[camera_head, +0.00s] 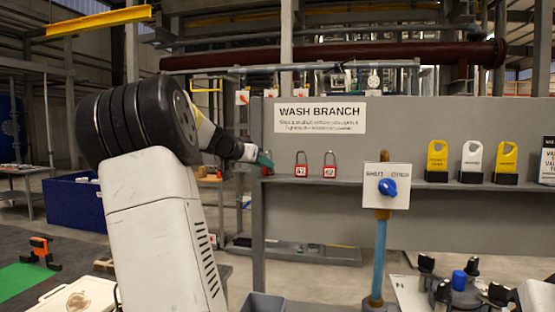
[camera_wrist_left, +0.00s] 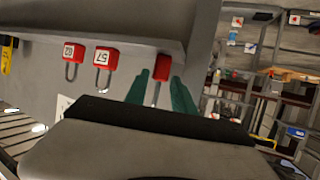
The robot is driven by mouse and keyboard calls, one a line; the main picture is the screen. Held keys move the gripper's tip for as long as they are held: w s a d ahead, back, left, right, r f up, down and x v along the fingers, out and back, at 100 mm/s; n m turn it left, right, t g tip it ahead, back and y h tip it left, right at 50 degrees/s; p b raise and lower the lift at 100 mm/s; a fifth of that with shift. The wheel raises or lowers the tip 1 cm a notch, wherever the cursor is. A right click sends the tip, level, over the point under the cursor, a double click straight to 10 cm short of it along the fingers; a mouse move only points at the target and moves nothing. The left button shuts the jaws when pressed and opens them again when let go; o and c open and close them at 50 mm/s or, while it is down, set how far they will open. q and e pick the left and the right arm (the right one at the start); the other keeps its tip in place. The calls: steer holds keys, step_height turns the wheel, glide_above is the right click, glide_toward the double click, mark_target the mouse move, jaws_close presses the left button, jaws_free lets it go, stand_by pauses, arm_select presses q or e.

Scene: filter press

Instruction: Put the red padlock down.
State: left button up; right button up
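A red padlock (camera_wrist_left: 162,66) lies between the two green fingertips of my left gripper (camera_wrist_left: 160,78) in the left wrist view, its shackle toward the wrist. The fingertips flank its body closely; whether they press on it is unclear. In the head view the left gripper (camera_head: 263,161) is at the left end of the grey shelf (camera_head: 350,183), and the padlock is mostly hidden by it. It is at about shelf height; contact with the shelf is not clear. Two similar red padlocks, (camera_head: 301,171) and (camera_head: 329,171), stand upright to its right. My right gripper is not in view.
A valve plate with a blue knob (camera_head: 388,187) stands in front of the shelf. Yellow and white tags (camera_head: 437,160) in black holders stand further right. A grey bin (camera_head: 264,304) is below. The shelf between the padlocks and the tags has bare room.

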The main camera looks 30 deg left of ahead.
arm_select(q)
steer(key=v, duration=0.8)
steer(key=shift+s+r, duration=0.1)
steer(key=shift+s, duration=0.05)
